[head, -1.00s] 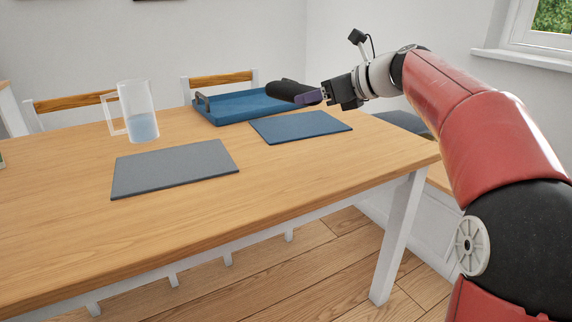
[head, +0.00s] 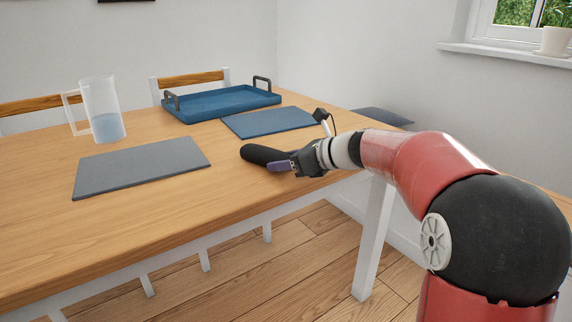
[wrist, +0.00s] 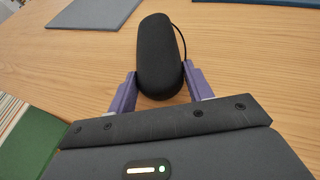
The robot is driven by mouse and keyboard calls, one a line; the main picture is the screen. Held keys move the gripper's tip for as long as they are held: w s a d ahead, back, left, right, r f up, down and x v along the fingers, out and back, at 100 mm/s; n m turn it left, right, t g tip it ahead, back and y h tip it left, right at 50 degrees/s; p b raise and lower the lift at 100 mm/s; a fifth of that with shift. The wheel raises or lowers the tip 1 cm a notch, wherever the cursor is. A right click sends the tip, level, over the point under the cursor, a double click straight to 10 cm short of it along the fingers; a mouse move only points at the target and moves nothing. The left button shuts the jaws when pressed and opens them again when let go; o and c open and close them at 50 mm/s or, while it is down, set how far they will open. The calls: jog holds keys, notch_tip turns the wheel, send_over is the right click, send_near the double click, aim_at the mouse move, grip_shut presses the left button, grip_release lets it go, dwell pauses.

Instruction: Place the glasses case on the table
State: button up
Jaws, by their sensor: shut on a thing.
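The black glasses case (head: 262,154) is an elongated, rounded shape at the front right part of the wooden table (head: 150,215). My gripper (head: 284,166) is shut on its near end, and the case points away from it to the left in the head view. In the wrist view the case (wrist: 158,55) sits between the two purple fingers (wrist: 158,90), with the table top behind it. The case is low over or touching the table; I cannot tell which.
A grey mat (head: 143,166) lies left of the case and a blue mat (head: 270,122) lies behind it. Bare table surrounds the case.

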jog(key=shift+f, duration=0.15)
jog(key=o, duration=0.5)
jog(key=shift+f, duration=0.1)
jog(key=o, duration=0.5)
